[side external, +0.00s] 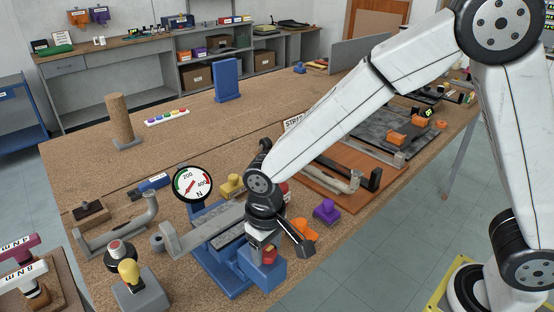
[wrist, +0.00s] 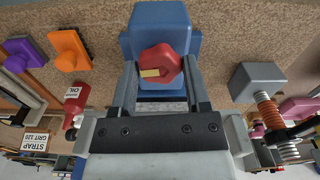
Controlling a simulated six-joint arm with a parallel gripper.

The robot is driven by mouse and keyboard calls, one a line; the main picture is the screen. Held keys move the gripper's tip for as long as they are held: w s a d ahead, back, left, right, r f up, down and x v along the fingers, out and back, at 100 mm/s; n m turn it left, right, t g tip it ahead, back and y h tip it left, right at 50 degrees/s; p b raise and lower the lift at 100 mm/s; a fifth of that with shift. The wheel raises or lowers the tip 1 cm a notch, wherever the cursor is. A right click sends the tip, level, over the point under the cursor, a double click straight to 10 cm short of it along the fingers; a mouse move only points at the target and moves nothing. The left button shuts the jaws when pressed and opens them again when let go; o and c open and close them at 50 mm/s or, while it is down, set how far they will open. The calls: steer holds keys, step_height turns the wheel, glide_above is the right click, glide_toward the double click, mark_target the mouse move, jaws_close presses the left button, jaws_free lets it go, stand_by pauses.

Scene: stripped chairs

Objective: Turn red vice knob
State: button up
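The red vice knob (wrist: 158,62) has a yellow mark on its face and sits on the blue vice (wrist: 160,18). In the wrist view it lies between the two fingertips of my gripper (wrist: 160,72). The fingers stand apart, one on each side, very close to the knob's edges. I cannot tell whether they press on it. In the side view my gripper (side external: 270,243) points down at the front of the blue vice (side external: 264,274), and the red knob (side external: 271,257) is partly hidden there. A round dial gauge (side external: 193,184) stands behind the vice.
A purple block (side external: 326,211) and an orange block (side external: 304,230) lie right of the vice. A yellow-topped grey box (side external: 140,289) and a metal-handled fixture (side external: 125,227) stand left.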

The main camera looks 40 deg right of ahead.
jaws_close()
steer(key=shift+n, duration=0.5)
steer(key=n, duration=0.4)
steer(key=shift+n, duration=0.3)
steer(key=n, duration=0.6)
steer(key=shift+w, duration=0.1)
steer(key=n, duration=0.7)
steer(key=shift+n, duration=0.3)
steer(key=n, duration=0.3)
steer(key=shift+w+n, duration=0.1)
steer(key=shift+n, duration=0.2)
steer(key=n, duration=0.4)
steer(key=shift+r, duration=0.1)
